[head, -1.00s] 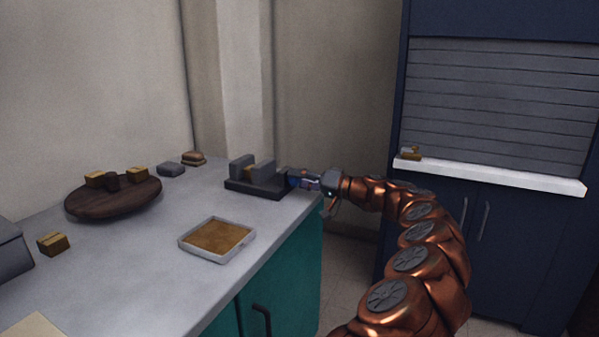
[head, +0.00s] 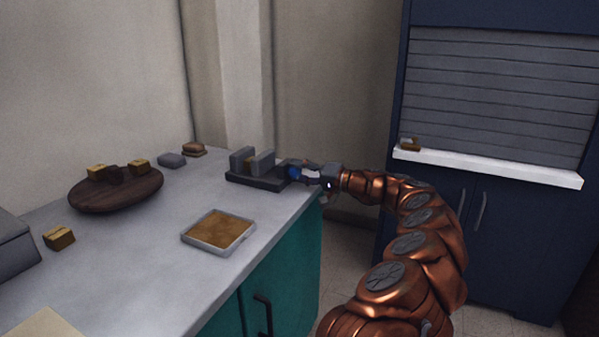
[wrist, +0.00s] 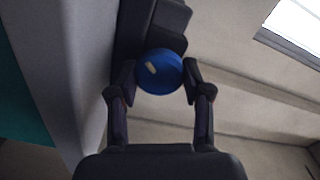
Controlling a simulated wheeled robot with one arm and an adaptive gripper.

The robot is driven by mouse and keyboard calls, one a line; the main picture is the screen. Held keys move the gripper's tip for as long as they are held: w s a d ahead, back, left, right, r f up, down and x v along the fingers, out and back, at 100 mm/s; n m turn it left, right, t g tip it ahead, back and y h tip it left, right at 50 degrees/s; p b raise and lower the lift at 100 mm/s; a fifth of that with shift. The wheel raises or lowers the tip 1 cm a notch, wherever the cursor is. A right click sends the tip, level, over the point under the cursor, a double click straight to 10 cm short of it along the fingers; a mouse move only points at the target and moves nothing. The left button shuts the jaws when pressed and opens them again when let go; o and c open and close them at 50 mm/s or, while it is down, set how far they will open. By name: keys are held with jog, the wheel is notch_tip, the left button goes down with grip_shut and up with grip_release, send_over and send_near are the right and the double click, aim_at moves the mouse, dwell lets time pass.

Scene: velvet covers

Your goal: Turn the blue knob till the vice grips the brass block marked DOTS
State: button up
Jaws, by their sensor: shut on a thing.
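The vice (head: 262,181) stands at the back right end of the counter, dark-based with two grey jaws. A brass block (head: 249,163) sits between the jaws, mostly hidden; I cannot read its mark or tell if both jaws touch it. The blue knob (head: 294,173) is on the vice's right end. In the wrist view the blue knob (wrist: 160,72) is round with a pale mark left of its middle. My gripper (head: 304,174) is shut on the knob. In the wrist view my gripper's fingers (wrist: 159,88) close on the knob from both sides.
A round dark wooden board (head: 115,190) holds brass blocks at the left. A loose brass block (head: 59,238) lies in front of it. A shallow tray (head: 219,231) sits mid-counter. A white ledge (head: 490,168) with a small brass thing is at right.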

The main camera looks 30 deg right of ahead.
jog(key=o, duration=1.2)
jog(key=shift+c, duration=0.2)
jog(key=shift+s, duration=0.1)
jog(key=v, duration=1.2)
